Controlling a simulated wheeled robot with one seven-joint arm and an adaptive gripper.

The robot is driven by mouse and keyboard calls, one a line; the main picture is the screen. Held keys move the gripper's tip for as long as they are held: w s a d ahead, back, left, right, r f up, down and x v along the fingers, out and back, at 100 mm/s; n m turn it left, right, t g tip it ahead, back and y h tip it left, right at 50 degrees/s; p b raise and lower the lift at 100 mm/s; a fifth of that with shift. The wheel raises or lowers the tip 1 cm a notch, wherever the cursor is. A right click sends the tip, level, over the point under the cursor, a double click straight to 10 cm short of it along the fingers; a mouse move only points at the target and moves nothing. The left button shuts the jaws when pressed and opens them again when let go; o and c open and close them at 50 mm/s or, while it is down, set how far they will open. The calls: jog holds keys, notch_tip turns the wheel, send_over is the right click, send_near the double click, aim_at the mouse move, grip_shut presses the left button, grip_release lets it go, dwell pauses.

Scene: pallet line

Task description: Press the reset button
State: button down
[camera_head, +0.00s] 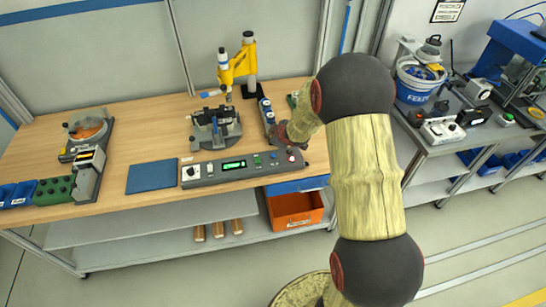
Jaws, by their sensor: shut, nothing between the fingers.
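A long grey control panel (243,168) lies along the front edge of the wooden workbench. It carries a dial at its left end, a lit green display (234,165), a small green button (258,161), a dark blue button (273,157) and a red button on a pale plate (291,157) at the right end. Any labels are too small to read, so I cannot tell which is marked reset. My gripper (273,142) is shut and empty, small in view, just behind and above the panel's right half. My forearm partly hides the area to its right.
A dark fixture (214,128) stands behind the panel, with a yellow press (238,68) further back. A blue mat (152,176) lies left of the panel. An orange bin (294,210) sits below the bench. A second bench (450,146) with equipment stands at right.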

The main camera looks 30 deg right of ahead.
aim_at(272, 156)
jog(key=shift+f+b, duration=3.15)
jog(key=shift+f, duration=0.65)
jog(key=shift+f, duration=0.15)
jog(key=shift+f+b, duration=0.25)
jog(key=shift+b, duration=0.1)
jog(key=shift+f+b, duration=0.35)
jog(key=shift+f, duration=0.15)
jog(key=shift+r, duration=0.1)
jog(key=shift+r+p, duration=0.8)
jog(key=shift+p, duration=0.1)
jog(key=shift+r, duration=0.15)
notch_tip(272, 156, up, 5)
jog(key=p, duration=0.4)
jog(key=shift+p, duration=0.4)
